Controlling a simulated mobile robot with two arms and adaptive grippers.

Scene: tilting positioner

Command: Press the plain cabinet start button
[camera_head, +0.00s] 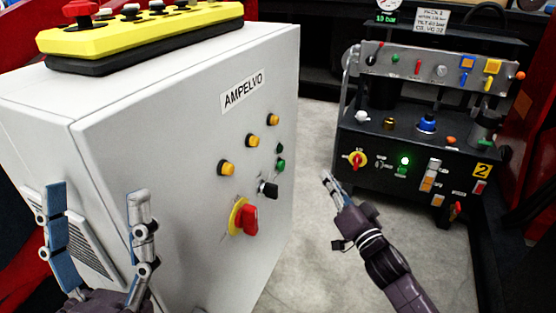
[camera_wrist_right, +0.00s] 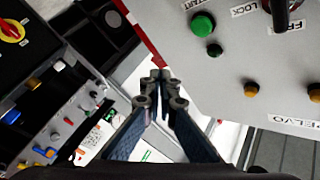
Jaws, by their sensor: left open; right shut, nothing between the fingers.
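The white cabinet (camera_head: 190,120) labelled AMPELVO stands on the left in the head view. My right gripper (camera_head: 326,177) is shut and empty, in front of and to the right of the panel, apart from the button. Its closed fingertips (camera_wrist_right: 161,78) point past the panel. My left gripper (camera_head: 97,192) is open and empty at the cabinet's lower left.
The panel also carries yellow buttons (camera_head: 253,141), a black selector (camera_head: 268,188) and a red-yellow rotary switch (camera_head: 244,217). A yellow pendant (camera_head: 150,32) lies on top. A second black control station (camera_head: 385,150) with a lit green light stands right. Bare floor (camera_head: 312,225) lies between.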

